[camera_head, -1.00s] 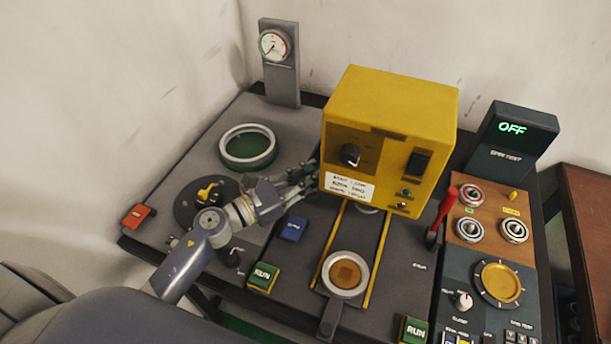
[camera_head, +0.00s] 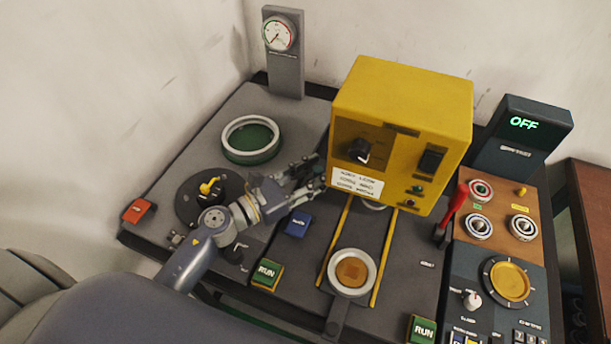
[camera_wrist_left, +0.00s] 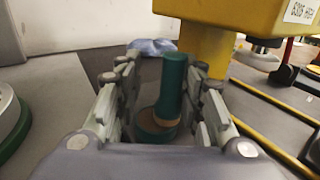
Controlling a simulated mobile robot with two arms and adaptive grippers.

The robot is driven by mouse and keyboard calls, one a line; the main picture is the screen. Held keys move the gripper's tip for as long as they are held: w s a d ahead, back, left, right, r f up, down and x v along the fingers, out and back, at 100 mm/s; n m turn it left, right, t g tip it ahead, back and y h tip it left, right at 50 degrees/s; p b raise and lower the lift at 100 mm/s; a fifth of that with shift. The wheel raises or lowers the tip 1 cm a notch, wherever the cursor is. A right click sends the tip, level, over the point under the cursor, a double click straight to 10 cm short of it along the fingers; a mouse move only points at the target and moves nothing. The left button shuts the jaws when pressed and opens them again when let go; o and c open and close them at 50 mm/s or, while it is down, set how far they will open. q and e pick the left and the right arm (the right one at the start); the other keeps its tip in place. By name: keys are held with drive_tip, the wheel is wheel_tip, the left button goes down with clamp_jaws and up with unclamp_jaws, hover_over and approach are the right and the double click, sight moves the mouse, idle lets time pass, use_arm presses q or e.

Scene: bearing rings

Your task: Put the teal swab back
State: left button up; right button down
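The teal swab (camera_wrist_left: 173,88) shows in the left wrist view as an upright teal cylinder. Its lower end is at a round teal piece with a tan rim (camera_wrist_left: 157,125); I cannot tell whether it stands in it or in front of it. My left gripper (camera_wrist_left: 165,100) is open, with a finger on each side of the swab and a visible gap at the left finger. In the head view the left gripper (camera_head: 308,175) is beside the left face of the yellow machine, and the swab cannot be made out there. My right gripper is not in view.
The yellow machine (camera_head: 398,115) stands close to the right of the gripper. A gauge post (camera_head: 285,70) stands behind.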

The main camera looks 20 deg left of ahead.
use_arm(q)
drive_tip(key=shift+r, duration=0.25)
drive_tip(key=b+v, duration=0.2)
drive_tip(key=v, duration=0.3)
drive_tip(key=b+v, duration=0.1)
drive_tip(key=v, duration=0.5)
drive_tip(key=shift+f+b, duration=0.25)
drive_tip(key=shift+b, duration=0.15)
drive_tip(key=shift+s+a+r, duration=0.15)
drive_tip(key=shift+s+a, duration=0.1)
drive_tip(key=shift+s, duration=0.15)
